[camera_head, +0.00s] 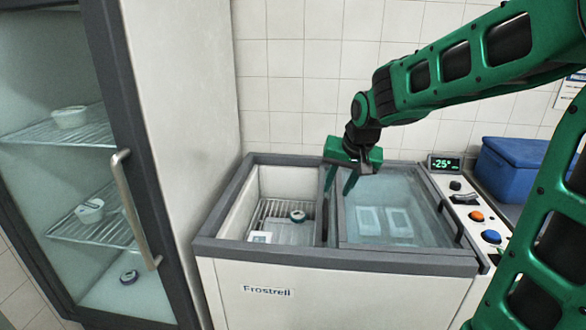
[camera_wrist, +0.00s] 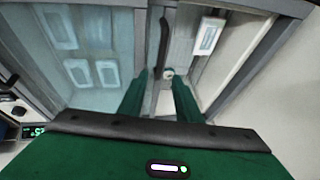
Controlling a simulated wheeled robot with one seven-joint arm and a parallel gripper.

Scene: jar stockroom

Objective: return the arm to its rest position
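My green arm reaches in from the right of the head view. My gripper (camera_head: 338,187) hangs fingers-down above the chest freezer, near the inner edge of its sliding glass lid (camera_head: 395,217). In the wrist view the open fingers (camera_wrist: 161,88) point down at the freezer. A small round jar (camera_head: 297,215) lies inside the open left half of the freezer, below and left of the gripper. I cannot tell whether the fingers touch the lid edge.
The chest freezer (camera_head: 335,262) has a raised rim, with white packs (camera_head: 370,221) under the glass. A glass-door cabinet (camera_head: 137,210) with jars stands left. A control panel with buttons (camera_head: 476,216) and a blue box (camera_head: 510,168) are at the right. A tiled wall is behind.

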